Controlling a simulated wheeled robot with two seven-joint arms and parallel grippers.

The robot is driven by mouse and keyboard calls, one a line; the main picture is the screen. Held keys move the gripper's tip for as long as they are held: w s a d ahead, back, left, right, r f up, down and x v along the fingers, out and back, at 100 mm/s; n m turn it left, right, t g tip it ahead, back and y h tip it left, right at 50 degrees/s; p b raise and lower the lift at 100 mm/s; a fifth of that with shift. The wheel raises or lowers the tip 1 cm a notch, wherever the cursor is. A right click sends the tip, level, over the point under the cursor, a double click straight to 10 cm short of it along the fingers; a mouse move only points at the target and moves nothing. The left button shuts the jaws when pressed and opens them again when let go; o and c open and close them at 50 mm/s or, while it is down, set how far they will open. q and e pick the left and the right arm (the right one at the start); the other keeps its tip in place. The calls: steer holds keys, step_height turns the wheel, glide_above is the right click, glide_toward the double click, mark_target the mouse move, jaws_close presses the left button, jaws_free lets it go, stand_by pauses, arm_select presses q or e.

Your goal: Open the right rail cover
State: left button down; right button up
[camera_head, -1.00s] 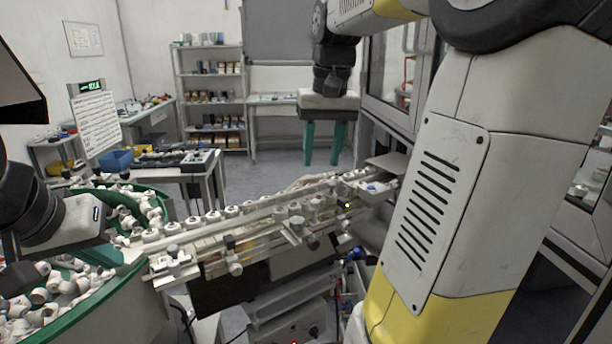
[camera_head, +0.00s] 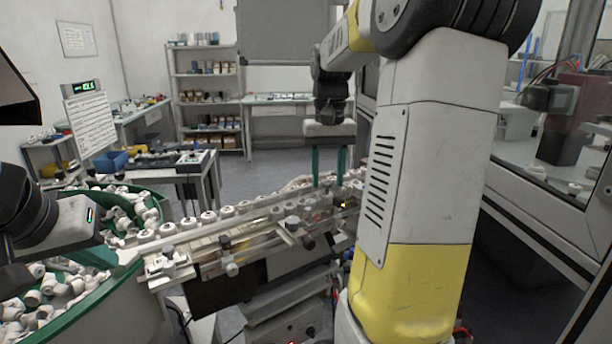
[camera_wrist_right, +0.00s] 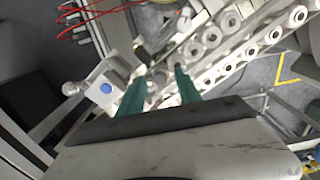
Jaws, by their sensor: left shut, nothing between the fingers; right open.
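The rail (camera_head: 215,240) runs from the bowl at lower left towards the back right, with a row of white caps along it. A see-through cover strip seems to lie along its right part (camera_head: 325,222); its exact edges and whether it is shut are hard to tell. My right gripper (camera_head: 328,184) points down over the rail's far right end, its two green fingers apart and empty. In the right wrist view the fingers (camera_wrist_right: 160,76) show above the rail and caps, next to a white block with a blue button (camera_wrist_right: 106,88). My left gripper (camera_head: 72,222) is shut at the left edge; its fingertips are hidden.
A green-rimmed bowl (camera_head: 92,308) full of white parts stands at lower left. Knobs and brackets (camera_head: 229,262) stick out from the rail's front. My right arm hides part of the rail's right end. A glass-fronted cabinet stands at the right.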

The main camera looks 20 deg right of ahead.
steer(key=shift+c, duration=0.2)
jaws_close()
stand_by(1.3)
